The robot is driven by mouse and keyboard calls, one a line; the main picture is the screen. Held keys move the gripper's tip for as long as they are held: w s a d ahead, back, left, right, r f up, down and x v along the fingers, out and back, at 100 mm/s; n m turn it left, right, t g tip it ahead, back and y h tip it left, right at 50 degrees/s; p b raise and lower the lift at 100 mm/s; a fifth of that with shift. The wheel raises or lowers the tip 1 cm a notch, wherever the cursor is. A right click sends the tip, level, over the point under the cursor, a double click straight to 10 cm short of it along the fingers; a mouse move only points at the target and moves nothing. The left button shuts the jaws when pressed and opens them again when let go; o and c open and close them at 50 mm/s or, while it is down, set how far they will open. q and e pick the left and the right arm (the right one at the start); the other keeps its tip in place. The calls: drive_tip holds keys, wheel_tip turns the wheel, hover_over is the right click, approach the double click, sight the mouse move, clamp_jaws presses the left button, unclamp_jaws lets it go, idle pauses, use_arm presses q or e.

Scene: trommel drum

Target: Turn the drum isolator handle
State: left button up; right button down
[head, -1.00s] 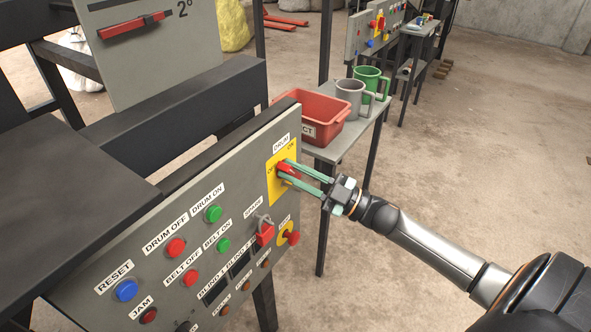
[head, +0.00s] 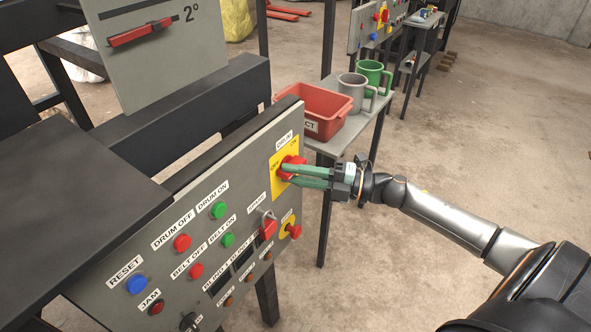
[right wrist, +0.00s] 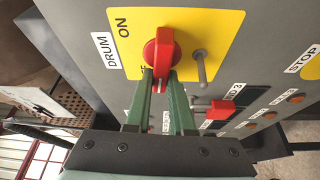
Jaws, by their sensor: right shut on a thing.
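The drum isolator handle (head: 291,167) is a red rotary handle on a yellow plate (head: 276,181) at the upper right of the grey control panel (head: 246,172). In the right wrist view the red handle (right wrist: 161,58) shows between my green fingertips, its grip pointing down the picture toward my gripper, with "ON" printed to its left. My right gripper (head: 300,174) is shut on the handle; its fingers lie either side of the grip in the right wrist view (right wrist: 161,88). My left gripper is not in view.
A metal pin (right wrist: 201,66) stands out beside the handle. Push buttons, a red padlock-like piece (head: 268,228) and a red stop button (head: 294,231) sit below on the panel. A red bin (head: 313,108) and mugs stand on a side table behind.

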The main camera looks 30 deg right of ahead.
drive_tip(key=shift+w+d+f+n+h, duration=0.1)
drive_tip(key=shift+w+d+n+h, duration=0.15)
drive_tip(key=shift+n, duration=0.35)
drive_tip(key=c, duration=0.9)
unclamp_jaws()
drive_tip(key=shift+s, duration=0.1)
drive_tip(key=shift+o, duration=0.6)
drive_tip(key=shift+a, duration=0.1)
drive_tip(key=shift+s, duration=0.15)
drive_tip(key=v, duration=1.2)
drive_tip(key=shift+d, duration=0.35)
